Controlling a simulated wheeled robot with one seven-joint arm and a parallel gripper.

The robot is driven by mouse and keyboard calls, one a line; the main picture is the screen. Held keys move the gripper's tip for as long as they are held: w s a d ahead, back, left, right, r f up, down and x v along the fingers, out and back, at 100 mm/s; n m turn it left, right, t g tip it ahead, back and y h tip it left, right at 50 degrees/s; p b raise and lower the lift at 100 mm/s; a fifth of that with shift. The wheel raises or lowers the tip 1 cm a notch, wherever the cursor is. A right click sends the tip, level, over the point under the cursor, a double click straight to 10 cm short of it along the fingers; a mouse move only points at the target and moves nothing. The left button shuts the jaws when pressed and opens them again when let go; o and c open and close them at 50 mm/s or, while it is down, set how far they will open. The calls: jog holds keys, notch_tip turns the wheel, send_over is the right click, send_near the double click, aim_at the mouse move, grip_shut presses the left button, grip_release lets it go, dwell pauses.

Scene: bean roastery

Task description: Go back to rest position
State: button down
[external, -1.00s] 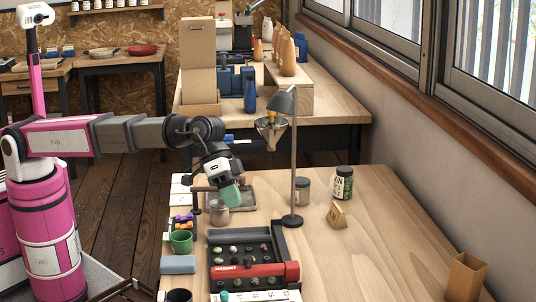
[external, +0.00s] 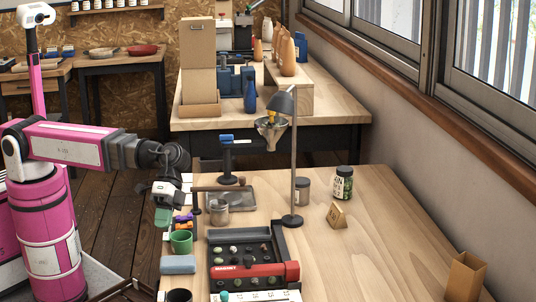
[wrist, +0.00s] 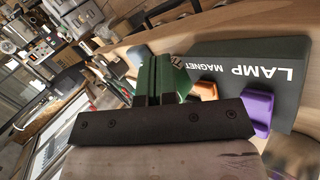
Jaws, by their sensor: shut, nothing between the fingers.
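My gripper (external: 162,218) hangs pointing down at the left edge of the wooden table, beside the small purple and orange pieces (external: 183,220) and behind the green mug (external: 181,242). Its green fingers are shut with nothing between them; they also show in the wrist view (wrist: 160,78). No contact with the table or the mug can be made out.
A blue block (external: 178,264) lies at the left edge. The table's right half is mostly clear.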

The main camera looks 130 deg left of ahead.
jog(key=s+d+f+g+h, duration=0.1)
jog(key=s+d+f, duration=0.25)
jog(key=s, duration=0.35)
jog(key=d+f+m+g+y, duration=0.1)
jog(key=f+y, duration=0.3)
jog(key=f, duration=0.6)
jog(key=s+d+f+m+g+y, duration=0.1)
jog(key=d+f+m+y, duration=0.2)
jog(key=f, duration=0.6)
jog(key=shift+s+f+g+y, duration=0.15)
jog(key=shift+f+g+y, duration=0.2)
jog(key=shift+y, duration=0.35)
jog(key=shift+d, duration=0.1)
